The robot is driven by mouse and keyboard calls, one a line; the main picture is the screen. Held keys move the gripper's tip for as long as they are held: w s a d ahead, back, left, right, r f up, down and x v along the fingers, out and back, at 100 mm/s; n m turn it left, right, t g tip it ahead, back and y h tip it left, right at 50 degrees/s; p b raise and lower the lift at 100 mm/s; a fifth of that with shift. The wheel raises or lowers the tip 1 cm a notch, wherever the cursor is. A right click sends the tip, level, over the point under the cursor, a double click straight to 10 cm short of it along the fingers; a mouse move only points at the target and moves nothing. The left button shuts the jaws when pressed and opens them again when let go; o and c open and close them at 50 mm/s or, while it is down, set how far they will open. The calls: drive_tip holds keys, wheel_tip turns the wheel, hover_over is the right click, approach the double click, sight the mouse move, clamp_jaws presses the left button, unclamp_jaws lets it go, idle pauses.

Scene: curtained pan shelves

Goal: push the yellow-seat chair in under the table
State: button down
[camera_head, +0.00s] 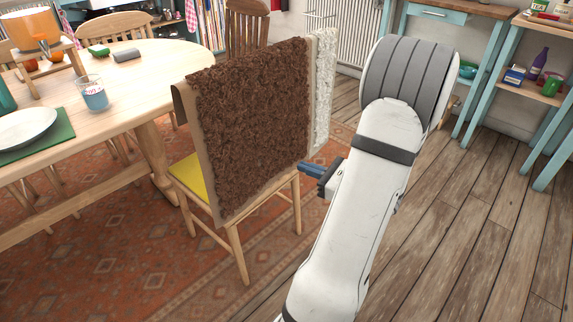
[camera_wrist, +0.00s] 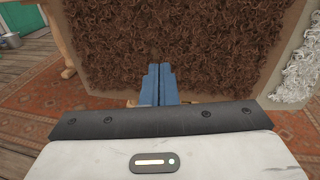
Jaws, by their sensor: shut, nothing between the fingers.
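The chair with the yellow seat (camera_head: 190,176) stands beside the table, and its seat shows at the left of its draped backrest. A brown shaggy cover (camera_head: 250,115) with a tan border hangs over the backrest and hides most of it; the cover also fills much of the wrist view (camera_wrist: 205,45). The wooden table (camera_head: 80,115) is at the left. My gripper (camera_head: 312,170) is at the back side of the chair, near the cover's lower right edge. In the wrist view its blue fingers (camera_wrist: 158,85) are together and empty, pointing at the cover. I cannot tell whether they touch it.
A white shaggy piece (camera_head: 322,90) hangs just right of the brown cover. Another wooden chair (camera_head: 247,28) stands behind. A glass (camera_head: 93,93) and a plate (camera_head: 27,127) sit on the table. A patterned rug (camera_head: 130,255) lies below. The wooden floor at the right is open.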

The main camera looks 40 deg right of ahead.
drive_tip(key=s+d+f+m+t+h, duration=0.1)
drive_tip(key=s+d+f+m+h, duration=0.15)
drive_tip(key=d, duration=0.25)
drive_tip(key=b, duration=0.5)
approach(283, 146)
drive_tip(key=shift+m+h, duration=0.25)
drive_tip(key=shift+h, duration=0.1)
drive_tip(key=w, duration=0.6)
drive_tip(key=shift+w+a+f, duration=0.2)
drive_tip(key=shift+w+a, duration=0.2)
